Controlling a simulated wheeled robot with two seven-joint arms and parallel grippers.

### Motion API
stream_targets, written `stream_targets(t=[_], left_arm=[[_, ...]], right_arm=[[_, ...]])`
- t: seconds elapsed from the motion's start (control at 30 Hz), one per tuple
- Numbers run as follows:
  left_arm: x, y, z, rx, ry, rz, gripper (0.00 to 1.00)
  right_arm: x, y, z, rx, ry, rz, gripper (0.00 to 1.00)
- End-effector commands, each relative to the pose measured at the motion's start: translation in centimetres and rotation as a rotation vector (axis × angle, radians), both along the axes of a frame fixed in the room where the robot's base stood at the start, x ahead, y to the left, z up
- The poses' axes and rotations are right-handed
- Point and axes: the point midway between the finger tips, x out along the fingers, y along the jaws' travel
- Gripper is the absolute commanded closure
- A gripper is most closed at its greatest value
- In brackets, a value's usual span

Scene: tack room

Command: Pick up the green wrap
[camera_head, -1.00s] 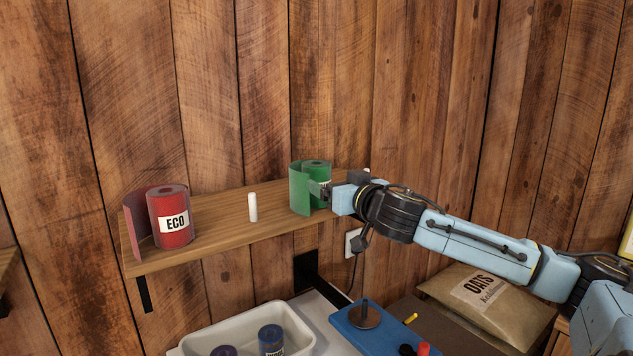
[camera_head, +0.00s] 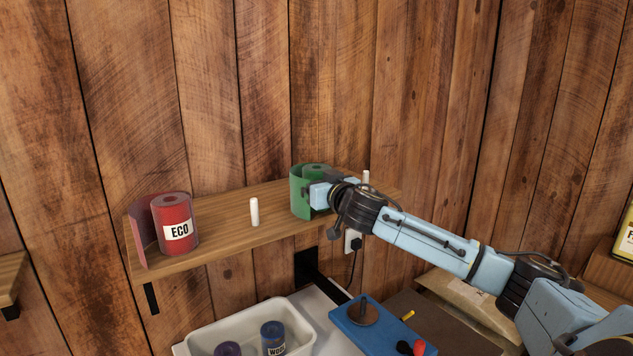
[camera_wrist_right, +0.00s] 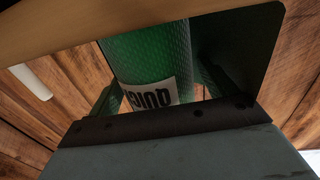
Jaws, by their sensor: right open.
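The green wrap (camera_head: 300,188) stands upright on the wooden wall shelf (camera_head: 225,225), a roll with a loose outer flap on its left side. My right gripper (camera_head: 316,197) is at the roll from the right and covers part of it in the head view. In the right wrist view the green roll (camera_wrist_right: 150,58), with a white lettered label, lies between the two fingers of my open right gripper (camera_wrist_right: 160,90). Whether a finger touches the roll I cannot tell. My left gripper is not in view.
A red wrap (camera_head: 175,215) labelled ECO stands at the shelf's left end. A white peg (camera_head: 254,212) stands between the wraps, another (camera_head: 366,177) behind my right wrist. Below are a white bin (camera_head: 215,335) with dark rolls and a blue board (camera_head: 385,335).

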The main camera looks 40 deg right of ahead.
Motion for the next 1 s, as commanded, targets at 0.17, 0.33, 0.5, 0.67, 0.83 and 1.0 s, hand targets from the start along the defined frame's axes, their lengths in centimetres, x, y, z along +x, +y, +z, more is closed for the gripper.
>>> stream_targets(t=[0.17,0.33,0.5,0.67,0.83,1.0], left_arm=[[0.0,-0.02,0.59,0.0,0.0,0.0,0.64],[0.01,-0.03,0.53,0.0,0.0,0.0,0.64],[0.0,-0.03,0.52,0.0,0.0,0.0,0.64],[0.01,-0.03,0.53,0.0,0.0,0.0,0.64],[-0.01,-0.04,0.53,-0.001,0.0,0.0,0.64],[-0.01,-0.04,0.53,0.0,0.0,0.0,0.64]], right_arm=[[1.18,-0.2,0.09,0.0,0.0,0.001,0.16],[1.26,-0.23,-0.07,-0.001,0.001,0.001,0.16],[1.24,-0.22,-0.07,-0.001,0.001,0.001,0.28],[1.23,-0.23,-0.06,-0.001,0.001,0.001,0.49],[1.23,-0.23,-0.01,-0.001,0.0,0.001,0.66],[1.23,-0.24,0.05,-0.001,-0.001,0.001,0.66]])
